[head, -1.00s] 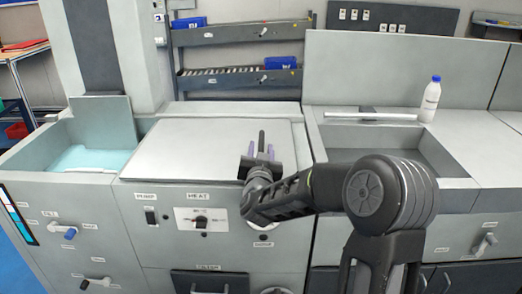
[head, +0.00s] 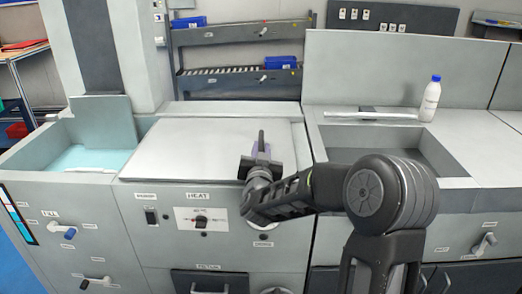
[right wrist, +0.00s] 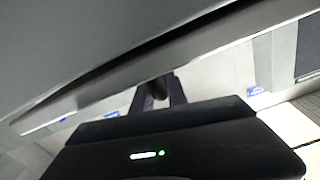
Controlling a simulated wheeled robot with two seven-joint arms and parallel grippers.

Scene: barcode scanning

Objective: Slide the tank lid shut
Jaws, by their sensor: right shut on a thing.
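The tank lid (head: 200,150) is a flat pale grey panel on the middle unit, lying over its top. A dark upright handle (head: 261,137) stands near the lid's right front part. My right gripper (head: 261,153) is at this handle, with its fingers closed around it. In the right wrist view, the gripper (right wrist: 158,92) shows its two fingers pressed on a dark piece, partly hidden by the gripper body and a pale edge. My left gripper is not in view.
An open basin with pale blue liquid (head: 90,157) is on the left. An open empty basin (head: 385,143) is on the right, with a white bottle (head: 430,100) behind it. Knobs and switches are on the front panel. A rack (head: 235,85) stands behind.

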